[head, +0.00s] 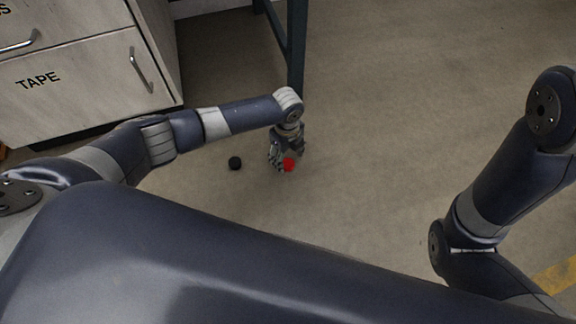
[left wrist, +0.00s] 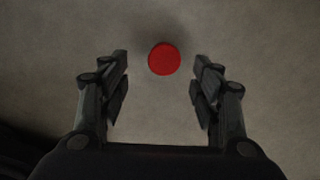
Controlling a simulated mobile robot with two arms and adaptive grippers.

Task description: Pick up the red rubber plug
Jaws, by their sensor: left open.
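The red rubber plug (head: 289,165) is on the concrete floor, below and just in front of my left gripper (head: 281,163) in the head view. In the left wrist view the plug (left wrist: 164,58) is a round red disc lying between the lines of the two fingers, slightly beyond their tips. My left gripper (left wrist: 160,75) is open and empty, pointing down with a finger on each side of the plug. I cannot tell whether the fingers touch the floor. My right gripper is not in view; only parts of my right arm show in the head view.
A drawer cabinet labelled TAPE (head: 80,85) stands at the upper left. A dark table leg (head: 297,55) rises behind my left gripper. The floor to the right is clear.

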